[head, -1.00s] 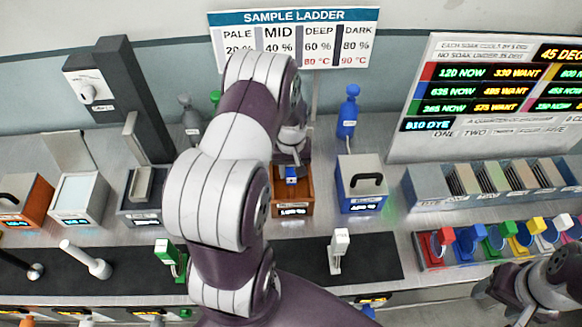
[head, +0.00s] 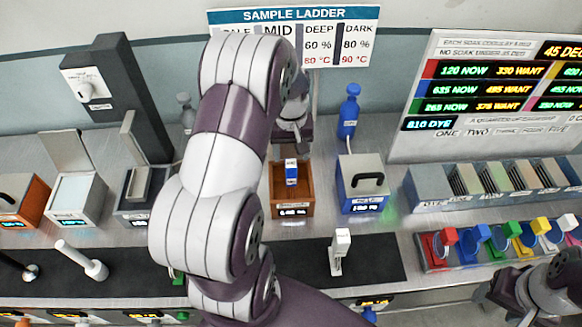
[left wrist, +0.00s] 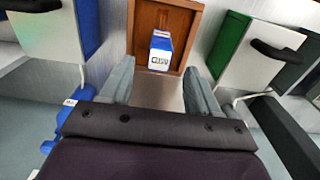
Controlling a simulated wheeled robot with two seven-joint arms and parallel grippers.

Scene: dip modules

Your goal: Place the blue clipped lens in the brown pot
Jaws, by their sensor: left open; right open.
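The blue clipped lens (head: 291,172) is a small blue block with a white labelled face, inside the brown pot (head: 306,195), an open orange-brown box with a lit display on its front. In the left wrist view the lens (left wrist: 160,52) sits within the brown pot (left wrist: 194,10). My left gripper (head: 292,142) is above and behind the pot, and its tips are hard to make out in the head view. In the left wrist view the left gripper's fingers (left wrist: 158,85) are apart, with nothing between them. My right gripper (head: 500,296) is at the lower right, far from the pot.
A blue lidded pot (head: 362,182) stands right of the brown pot, with a blue bottle (head: 348,112) behind it. A rack of coloured clips (head: 497,240) is at the right. A white-topped stand (head: 340,250) is on the dark mat in front.

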